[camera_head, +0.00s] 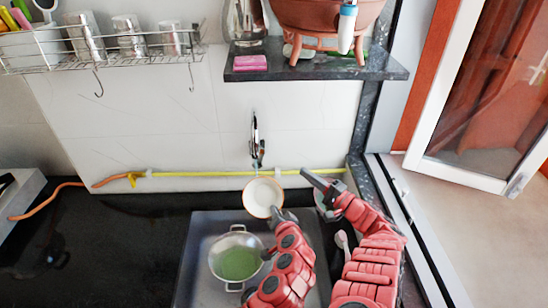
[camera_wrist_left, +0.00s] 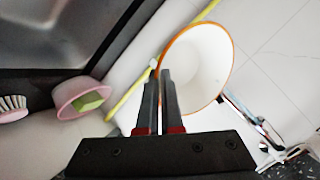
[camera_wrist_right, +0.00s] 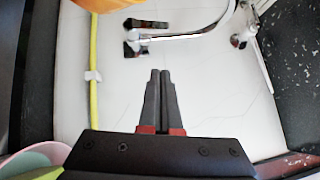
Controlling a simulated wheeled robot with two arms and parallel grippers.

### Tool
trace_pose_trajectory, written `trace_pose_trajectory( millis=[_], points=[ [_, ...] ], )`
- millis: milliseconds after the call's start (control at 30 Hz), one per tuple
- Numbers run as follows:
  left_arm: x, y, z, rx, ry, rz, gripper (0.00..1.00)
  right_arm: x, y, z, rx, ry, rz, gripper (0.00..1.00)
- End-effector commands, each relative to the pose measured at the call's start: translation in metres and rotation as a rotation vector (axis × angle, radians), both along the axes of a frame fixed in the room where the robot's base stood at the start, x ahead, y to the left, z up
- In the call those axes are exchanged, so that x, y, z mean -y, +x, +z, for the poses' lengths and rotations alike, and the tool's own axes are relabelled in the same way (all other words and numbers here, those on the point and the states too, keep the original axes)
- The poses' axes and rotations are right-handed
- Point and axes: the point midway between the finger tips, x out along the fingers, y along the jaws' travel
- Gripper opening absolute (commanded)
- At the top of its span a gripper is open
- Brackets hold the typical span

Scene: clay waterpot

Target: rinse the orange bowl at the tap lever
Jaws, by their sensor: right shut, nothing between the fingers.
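The orange-rimmed bowl (camera_head: 262,190), white inside, is held up in front of the back wall, just below the tap (camera_head: 257,140) in the head view. My left gripper (camera_head: 276,213) is shut on its rim; the left wrist view shows the bowl (camera_wrist_left: 203,65) tilted, its rim at the fingertips (camera_wrist_left: 165,75). The chrome tap (camera_wrist_right: 190,36) with black parts shows in the right wrist view; which part is the lever is unclear. My right gripper (camera_head: 305,173) is shut and empty, right of the tap and apart from it. No water is visible.
A two-handled pan (camera_head: 217,268) with green contents sits in the sink area. A pink bowl (camera_wrist_left: 70,108) holds a green sponge (camera_wrist_left: 90,101), near a brush (camera_wrist_left: 12,103). A yellow hose (camera_head: 205,174) runs along the wall. A dark shelf (camera_head: 385,70) juts out above right.

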Motion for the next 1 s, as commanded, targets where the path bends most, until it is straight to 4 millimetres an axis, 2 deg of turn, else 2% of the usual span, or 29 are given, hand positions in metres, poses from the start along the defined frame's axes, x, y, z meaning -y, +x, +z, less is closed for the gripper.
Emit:
trace_pose_trajectory(
  millis=[467, 633, 867, 900, 1000],
  points=[
    [0.0, 0.0, 0.0, 0.001, 0.0, -0.001, 0.0, -0.046, 0.05, 0.014, 0.006, 0.005, -0.004, 0.0],
    [0.0, 0.0, 0.0, 0.0, 0.0, 0.0, 0.0, -0.053, 0.059, 0.01, -0.004, 0.011, -0.009, 0.0],
    [0.0, 0.0, 0.0, 0.0, 0.0, 0.0, 0.0, -0.062, 0.068, 0.016, 0.003, 0.004, -0.008, 0.0],
    [0.0, 0.0, 0.0, 0.0, 0.0, 0.0, 0.0, -0.07, 0.068, 0.015, -0.002, 0.002, -0.002, 0.0],
    [0.0, 0.0, 0.0, 0.0, 0.0, 0.0, 0.0, -0.077, 0.068, 0.017, -0.001, 0.001, 0.0, 0.0]
  ],
)
